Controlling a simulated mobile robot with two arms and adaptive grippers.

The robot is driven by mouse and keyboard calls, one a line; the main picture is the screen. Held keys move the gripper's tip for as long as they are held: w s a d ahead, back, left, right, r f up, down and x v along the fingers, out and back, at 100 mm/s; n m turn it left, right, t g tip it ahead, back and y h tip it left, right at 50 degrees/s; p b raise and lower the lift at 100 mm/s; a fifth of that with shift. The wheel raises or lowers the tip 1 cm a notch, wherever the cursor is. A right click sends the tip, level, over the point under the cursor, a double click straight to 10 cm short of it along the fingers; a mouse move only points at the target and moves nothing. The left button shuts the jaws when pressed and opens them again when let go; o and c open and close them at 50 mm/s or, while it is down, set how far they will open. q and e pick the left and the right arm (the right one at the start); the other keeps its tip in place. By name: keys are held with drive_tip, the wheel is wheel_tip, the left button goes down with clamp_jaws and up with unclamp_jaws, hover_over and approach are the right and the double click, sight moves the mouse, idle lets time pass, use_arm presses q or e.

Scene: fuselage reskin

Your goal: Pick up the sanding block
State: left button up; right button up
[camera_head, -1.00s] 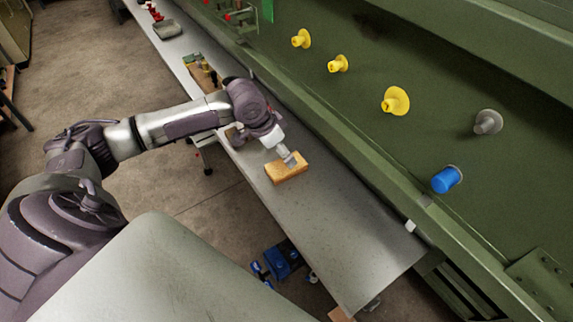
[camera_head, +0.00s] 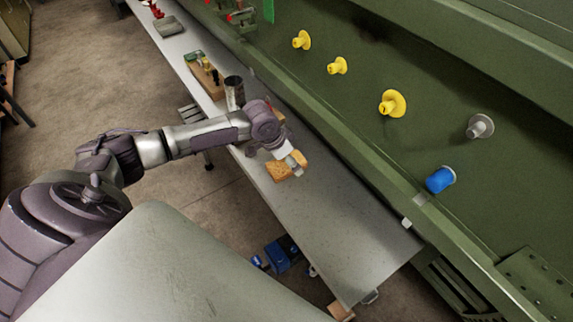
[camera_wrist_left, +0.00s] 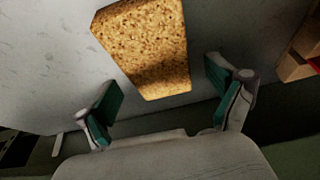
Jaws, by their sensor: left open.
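The sanding block (camera_head: 283,169) is a tan, speckled block lying on the grey bench. In the left wrist view the block (camera_wrist_left: 150,45) fills the upper middle, ahead of and between the fingers. My left gripper (camera_head: 292,163) is over the block in the head view and partly covers it. In the left wrist view my left gripper (camera_wrist_left: 165,98) is open, with green-padded fingers spread to either side of the block's near end. My right gripper is not in view.
The long bench (camera_head: 330,225) is clear in front of the block. A dark cylinder (camera_head: 234,92) and a wooden tray (camera_head: 205,78) stand farther back. A green panel with yellow knobs (camera_head: 393,103) and a blue one (camera_head: 440,180) rises on the right. A blue item (camera_head: 282,254) is below the bench.

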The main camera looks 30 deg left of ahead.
use_arm(q)
drive_tip(key=shift+f, duration=0.25)
idle(0.3)
drive_tip(key=c, duration=1.2)
drive_tip(key=shift+r, duration=0.5)
drive_tip(key=r+b, duration=0.1)
drive_tip(key=r, duration=0.1)
drive_tip(key=d+r+b, duration=0.1)
drive_tip(key=r, duration=0.1)
drive_tip(key=shift+s, duration=0.1)
drive_tip(key=shift+s+d+r+b, duration=0.55)
drive_tip(key=shift+d+r, duration=0.55)
drive_tip(key=shift+d, duration=0.55)
drive_tip(key=shift+s+d+r+b, duration=0.4)
drive_tip(key=shift+s+d+r, duration=0.55)
drive_tip(key=shift+d, duration=0.7)
drive_tip(key=shift+s+d+r+b, duration=0.45)
drive_tip(key=shift+d+r, duration=0.8)
drive_tip(key=shift+d, duration=0.4)
